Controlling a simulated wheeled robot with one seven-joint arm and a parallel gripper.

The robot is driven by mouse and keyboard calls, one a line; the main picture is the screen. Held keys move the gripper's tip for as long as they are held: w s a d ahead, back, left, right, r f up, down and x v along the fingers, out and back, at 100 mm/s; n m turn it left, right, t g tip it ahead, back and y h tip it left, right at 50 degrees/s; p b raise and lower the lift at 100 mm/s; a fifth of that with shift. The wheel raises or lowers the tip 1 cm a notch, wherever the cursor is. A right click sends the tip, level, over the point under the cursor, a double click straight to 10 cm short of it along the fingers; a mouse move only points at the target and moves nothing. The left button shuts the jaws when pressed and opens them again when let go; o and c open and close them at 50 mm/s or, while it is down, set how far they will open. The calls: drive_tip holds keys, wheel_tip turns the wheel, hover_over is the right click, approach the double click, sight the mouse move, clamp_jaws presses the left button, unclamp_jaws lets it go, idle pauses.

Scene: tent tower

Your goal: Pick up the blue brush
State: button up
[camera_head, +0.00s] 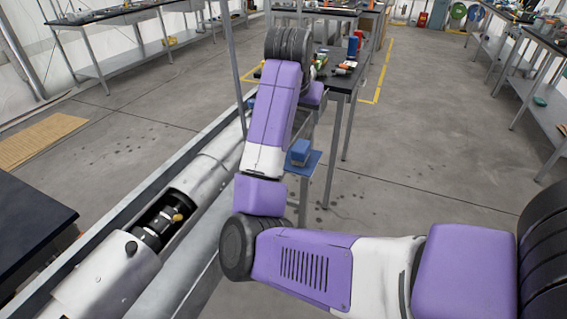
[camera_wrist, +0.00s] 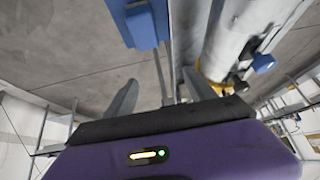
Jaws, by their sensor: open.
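No blue thing can be clearly made out as a brush. A small blue block-like object (camera_head: 301,148) sits on a blue stool-like stand (camera_head: 305,164) beside the metal frame; its bristles or handle cannot be made out. In the wrist view, a blue object (camera_wrist: 141,24) on a blue surface (camera_wrist: 125,12) shows at the top, beyond the fingertips. My gripper (camera_wrist: 156,84) is open, its two fingers apart with nothing between them. In the head view my arm hides the gripper.
A large grey pipe (camera_head: 110,278) lies along a metal frame at left; in the wrist view a blue knob (camera_wrist: 263,63) shows beside the pipe. A dark table (camera_head: 340,82) with several small items stands beyond my arm. Open floor (camera_head: 430,130) lies to the right.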

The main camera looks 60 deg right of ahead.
drive_tip(key=g+y, duration=0.1)
drive_tip(key=y, duration=0.1)
approach(301, 145)
drive_tip(key=x, duration=0.2)
drive_tip(key=shift+a+f, duration=0.15)
drive_tip(key=shift+f, duration=0.3)
drive_tip(key=shift+x, duration=3.8)
drive_tip(key=shift+r, duration=0.1)
clamp_jaws()
drive_tip(key=shift+r, duration=0.1)
wheel_tip(301, 145, up, 20)
drive_tip(key=p, duration=0.2)
